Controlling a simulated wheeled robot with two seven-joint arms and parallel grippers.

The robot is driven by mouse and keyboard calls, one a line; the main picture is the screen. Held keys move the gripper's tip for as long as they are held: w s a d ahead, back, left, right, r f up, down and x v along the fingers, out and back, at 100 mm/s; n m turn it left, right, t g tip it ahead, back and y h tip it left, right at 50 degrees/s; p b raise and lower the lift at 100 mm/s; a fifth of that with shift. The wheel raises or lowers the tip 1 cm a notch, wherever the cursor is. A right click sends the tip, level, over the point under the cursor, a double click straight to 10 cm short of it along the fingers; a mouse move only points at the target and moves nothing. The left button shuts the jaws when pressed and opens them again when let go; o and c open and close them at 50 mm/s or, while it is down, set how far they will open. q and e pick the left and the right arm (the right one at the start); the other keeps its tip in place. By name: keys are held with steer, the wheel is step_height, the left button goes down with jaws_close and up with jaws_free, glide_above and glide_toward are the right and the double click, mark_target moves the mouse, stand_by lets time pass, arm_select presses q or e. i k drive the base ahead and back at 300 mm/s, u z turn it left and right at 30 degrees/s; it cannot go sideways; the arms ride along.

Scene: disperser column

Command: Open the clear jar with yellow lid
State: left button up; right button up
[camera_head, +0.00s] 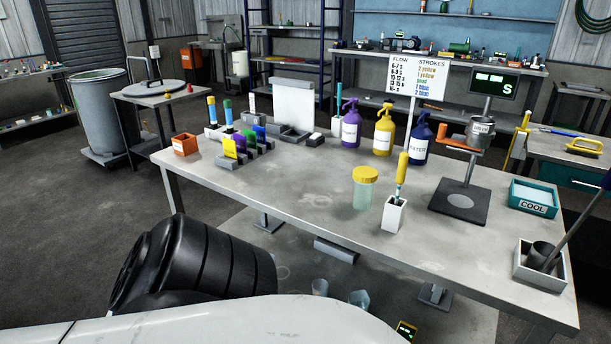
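The clear jar (363,196) stands upright on the grey table, right of its middle. Its yellow lid (365,175) sits on top of it. The jar looks pale and greenish, and I cannot make out anything inside. Neither of my gripper's fingers can be seen in the head view. A black ribbed arm part of mine shows at the lower left, well apart from the jar.
A white holder (394,215) with a yellow-handled tool stands close right of the jar. Pump bottles (383,130) stand behind it, and a mixer stand (459,200) is further right. The table (290,200) is clear left of the jar.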

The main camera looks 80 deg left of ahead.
mark_target(363, 193)
steer(key=u, duration=2)
